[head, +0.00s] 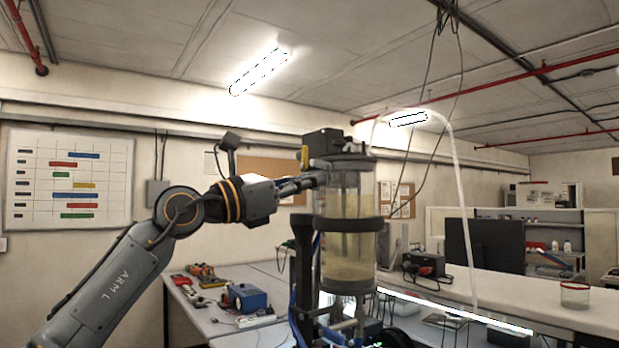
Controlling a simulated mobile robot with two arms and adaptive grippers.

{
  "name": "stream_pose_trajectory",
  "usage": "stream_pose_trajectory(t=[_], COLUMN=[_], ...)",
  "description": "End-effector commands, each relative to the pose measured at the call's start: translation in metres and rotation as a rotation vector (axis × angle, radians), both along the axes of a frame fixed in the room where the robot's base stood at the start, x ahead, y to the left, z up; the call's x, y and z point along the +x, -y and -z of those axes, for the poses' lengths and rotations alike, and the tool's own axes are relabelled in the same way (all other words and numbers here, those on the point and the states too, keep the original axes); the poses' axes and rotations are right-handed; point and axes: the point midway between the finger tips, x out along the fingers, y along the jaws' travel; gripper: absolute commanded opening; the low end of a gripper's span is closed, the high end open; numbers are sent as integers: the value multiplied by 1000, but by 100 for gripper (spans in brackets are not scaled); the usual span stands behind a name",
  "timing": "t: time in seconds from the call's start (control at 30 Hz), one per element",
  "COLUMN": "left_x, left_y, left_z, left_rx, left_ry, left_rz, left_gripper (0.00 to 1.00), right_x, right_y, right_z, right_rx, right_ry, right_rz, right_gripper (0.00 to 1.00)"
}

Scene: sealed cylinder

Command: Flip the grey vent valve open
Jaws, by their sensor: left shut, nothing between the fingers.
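The sealed clear cylinder (346,255) stands upright in the middle of the head view, held by dark bands and partly filled with cloudy yellowish liquid. On its lid are a black box (322,142), a small yellow part (305,157) and a small grey fitting (352,147), which looks like the vent valve. The fitting is too small to tell its position. My left gripper (312,180) is shut and empty at the upper left side of the cylinder, just below the lid. Whether its tips touch the cylinder or lid I cannot tell. My right gripper is out of view.
A white tube (456,170) arches from the lid down to the right-hand bench (545,308). A red-rimmed glass container (575,295) stands there. A left bench (195,318) holds tools and a blue box (245,298).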

Motion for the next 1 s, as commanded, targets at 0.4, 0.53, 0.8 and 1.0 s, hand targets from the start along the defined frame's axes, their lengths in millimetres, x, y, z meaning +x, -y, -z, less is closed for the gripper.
stream_pose_trajectory(t=[0.4, 0.53, 0.8, 1.0], left_x=[1, 2, -30, -47], left_y=[-5, -12, -63, -86], left_z=[17, 42, 56, 60], left_rx=[3, 2, 2, 2], left_ry=[6, 6, 11, 9], left_rz=[1, 3, 1, 3], left_gripper=[0, 0, 0, 0], right_x=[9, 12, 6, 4], right_y=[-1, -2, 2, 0], right_z=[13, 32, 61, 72], right_rx=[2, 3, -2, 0], right_ry=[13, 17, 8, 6], right_rz=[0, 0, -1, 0], right_gripper=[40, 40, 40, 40])
